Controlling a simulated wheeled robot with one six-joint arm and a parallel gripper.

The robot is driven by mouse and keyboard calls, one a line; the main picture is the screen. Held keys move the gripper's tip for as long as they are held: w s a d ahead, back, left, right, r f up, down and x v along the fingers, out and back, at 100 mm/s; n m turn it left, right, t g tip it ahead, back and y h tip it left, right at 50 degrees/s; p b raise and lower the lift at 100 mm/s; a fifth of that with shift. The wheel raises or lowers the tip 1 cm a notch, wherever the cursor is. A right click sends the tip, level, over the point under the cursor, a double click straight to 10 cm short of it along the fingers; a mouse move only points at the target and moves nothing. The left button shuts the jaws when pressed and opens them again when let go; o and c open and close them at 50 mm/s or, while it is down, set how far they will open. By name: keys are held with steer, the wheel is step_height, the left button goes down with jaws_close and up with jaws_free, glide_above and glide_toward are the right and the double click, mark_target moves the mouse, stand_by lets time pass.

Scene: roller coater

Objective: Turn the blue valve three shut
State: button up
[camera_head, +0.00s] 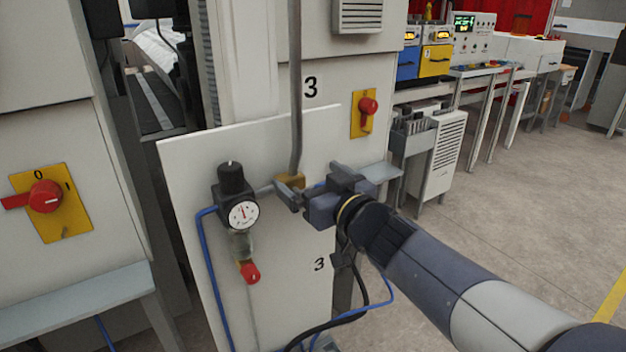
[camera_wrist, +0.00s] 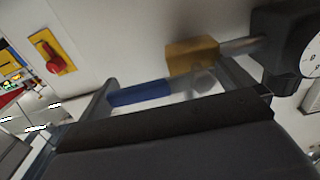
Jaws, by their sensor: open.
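The valve has a brass body (camera_head: 289,182), just right of the pressure gauge on the white panel marked 3. Its blue lever (camera_wrist: 140,93) shows clearly in the wrist view, lying roughly in line with the short pipe that joins the brass body to the gauge. In the head view the lever is mostly hidden by my gripper (camera_head: 314,187). My gripper, also in the wrist view (camera_wrist: 168,74), is open in front of the valve. Its fingers stand one beyond each end of the lever. I cannot tell whether either finger touches it.
The gauge and regulator (camera_head: 242,214) with a red-tipped bowl sit close left of my gripper. A vertical grey pipe (camera_head: 295,90) rises from the valve. Red rotary switches sit on yellow plates at right (camera_head: 367,108) and far left (camera_head: 45,197). Floor at right is clear.

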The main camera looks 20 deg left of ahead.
steer(key=c, duration=1.2)
steer(key=shift+m+p, duration=0.3)
steer(key=f+m+p, duration=0.1)
steer(key=m, duration=0.1)
steer(key=m+p, duration=0.2)
steer(key=m, duration=0.1)
steer(key=f+m+p, duration=0.1)
steer(key=m+p, duration=0.1)
steer(key=m, duration=0.1)
steer(key=shift+s+a+f, duration=0.15)
steer(key=shift+s+f, duration=0.05)
steer(key=shift+f, duration=0.15)
steer(key=m, duration=0.3)
steer(key=f+m, duration=0.1)
steer(key=shift+s+a+f+m+p, duration=0.1)
steer(key=shift+s+a+m+p, duration=0.2)
steer(key=shift+s+p, duration=0.1)
steer(key=shift+s+a+f+m, duration=0.15)
steer(key=shift+s+m, duration=0.05)
steer(key=shift+m, duration=0.6)
steer(key=shift+s+a+f+m, duration=0.1)
steer(key=shift+s+a+m, duration=0.1)
steer(key=shift+m, duration=0.6)
steer(key=shift+s+a+f+m, duration=0.15)
steer(key=shift+m, duration=0.65)
